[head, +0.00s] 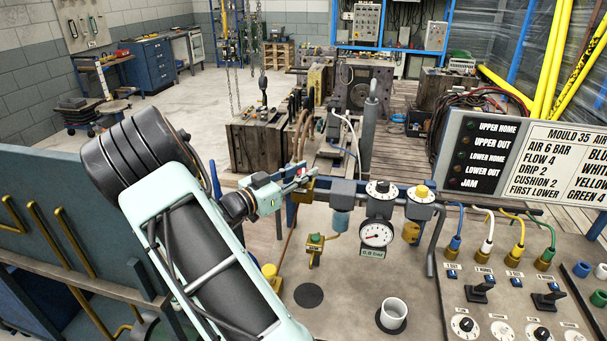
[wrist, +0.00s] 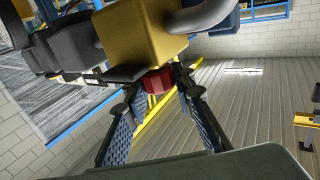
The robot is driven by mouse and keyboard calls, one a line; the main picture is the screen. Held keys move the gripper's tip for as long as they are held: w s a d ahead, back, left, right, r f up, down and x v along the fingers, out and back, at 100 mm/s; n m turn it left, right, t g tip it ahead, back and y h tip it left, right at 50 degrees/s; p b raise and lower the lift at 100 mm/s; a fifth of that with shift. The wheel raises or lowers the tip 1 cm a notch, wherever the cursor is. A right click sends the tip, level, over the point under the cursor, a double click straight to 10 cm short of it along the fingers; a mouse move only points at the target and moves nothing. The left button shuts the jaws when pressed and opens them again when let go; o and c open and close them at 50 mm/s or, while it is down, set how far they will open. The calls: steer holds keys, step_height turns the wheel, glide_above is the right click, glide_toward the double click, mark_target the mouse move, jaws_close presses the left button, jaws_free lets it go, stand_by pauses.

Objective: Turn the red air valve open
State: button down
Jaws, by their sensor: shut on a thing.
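The red air valve's handle (wrist: 158,80) shows in the wrist view as a small red piece just below a brass-coloured valve body (wrist: 145,32). My gripper (wrist: 154,88) has its two dark, ribbed fingers on either side of the red handle, shut on it. In the head view my gripper (head: 300,177) reaches in from the left to the brass valve body (head: 303,191) at the left end of the air line. A little red shows between the fingers there. The fingers hide most of the handle, and its turn angle cannot be told.
Right of the valve on the air line are a grey unit (head: 343,187), a round pressure gauge (head: 376,233) and a yellow-topped unit (head: 421,193). A white cup (head: 393,312) stands on the panel below. A switch panel with coloured hoses (head: 505,270) is at the right.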

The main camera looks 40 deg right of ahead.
steer(key=n+t+b, duration=0.1)
steer(key=t, duration=0.1)
steer(key=n+t+y+b, duration=0.1)
steer(key=n+t, duration=0.1)
steer(key=n+t+y+b, duration=0.1)
steer(key=t+b, duration=0.1)
steer(key=shift+s+f+t, duration=0.1)
steer(key=shift+f+t, duration=0.2)
steer(key=n+t+y+b, duration=0.4)
steer(key=n+t+b, duration=0.1)
steer(key=b, duration=0.2)
steer(key=shift+d+y+b, duration=0.15)
steer(key=shift+y+b, duration=0.25)
steer(key=n+t+y+b, duration=0.3)
steer(key=n+y+b, duration=0.1)
steer(key=y+b, duration=0.1)
steer(key=shift+r+b, duration=0.15)
steer(key=shift+b, duration=0.4)
steer(key=shift+r+n+t+y+b, duration=0.1)
steer(key=shift+n+t+y+b, duration=0.7)
steer(key=shift+y, duration=0.9)
steer(key=shift+r+n+y, duration=0.2)
steer(key=shift+n+y, duration=0.4)
steer(key=shift+y, duration=0.1)
steer(key=c, duration=1.6)
jaws_free()
steer(key=shift+f, duration=0.1)
